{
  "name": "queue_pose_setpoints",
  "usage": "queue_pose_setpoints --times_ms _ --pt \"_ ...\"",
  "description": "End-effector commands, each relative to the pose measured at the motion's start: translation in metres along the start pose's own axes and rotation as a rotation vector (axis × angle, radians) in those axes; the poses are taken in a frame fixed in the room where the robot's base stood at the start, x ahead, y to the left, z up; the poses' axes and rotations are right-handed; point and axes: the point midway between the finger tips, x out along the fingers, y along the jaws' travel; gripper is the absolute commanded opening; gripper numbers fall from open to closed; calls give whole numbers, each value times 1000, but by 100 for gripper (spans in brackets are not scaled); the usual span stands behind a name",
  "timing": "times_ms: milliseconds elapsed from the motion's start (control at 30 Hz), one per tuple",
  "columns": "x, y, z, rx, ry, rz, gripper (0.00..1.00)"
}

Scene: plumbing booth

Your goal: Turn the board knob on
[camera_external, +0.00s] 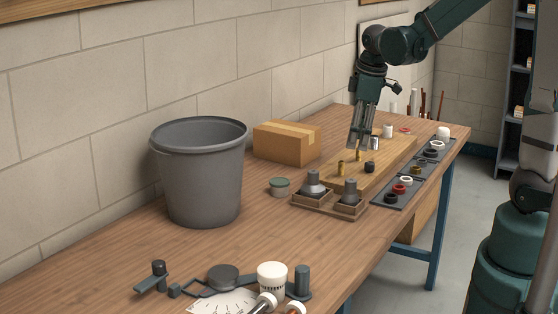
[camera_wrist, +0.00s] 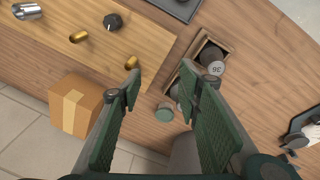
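The board knob (camera_wrist: 113,21) is a small black dial with a pale mark on a light wooden board (camera_wrist: 155,38). It lies at the upper left in the wrist view, and its setting is too small to read surely. In the external view the knob (camera_external: 370,167) sits near the board's front side, among brass fittings. My gripper (camera_external: 357,145) hangs above the board with its fingers pointing down. In the wrist view my gripper (camera_wrist: 159,72) is open and empty, and the knob is outside the gap between the fingers, apart from them.
Brass fittings (camera_wrist: 78,37) stand on the board near the knob. A wooden tray with weights (camera_external: 330,204) and a green-lidded jar (camera_external: 279,187) are beside the board. A cardboard box (camera_external: 287,143) and a grey bucket (camera_external: 200,175) stand farther left. A dark strip with rings (camera_external: 390,198) lies in front.

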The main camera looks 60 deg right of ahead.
Motion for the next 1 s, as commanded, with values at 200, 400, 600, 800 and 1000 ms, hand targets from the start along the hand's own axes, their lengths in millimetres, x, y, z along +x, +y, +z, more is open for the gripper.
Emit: queue_pose_setpoints --times_ms 200,400,600,800,1000 --pt "9 34 8 -51 -37 -32 34" --pt "22 62 20 -101 -68 -68 34" --pt "37 88 35 -149 -92 -106 34" --pt "51 108 50 -191 -110 -142 34" --pt "60 118 58 -215 -117 -161 34"
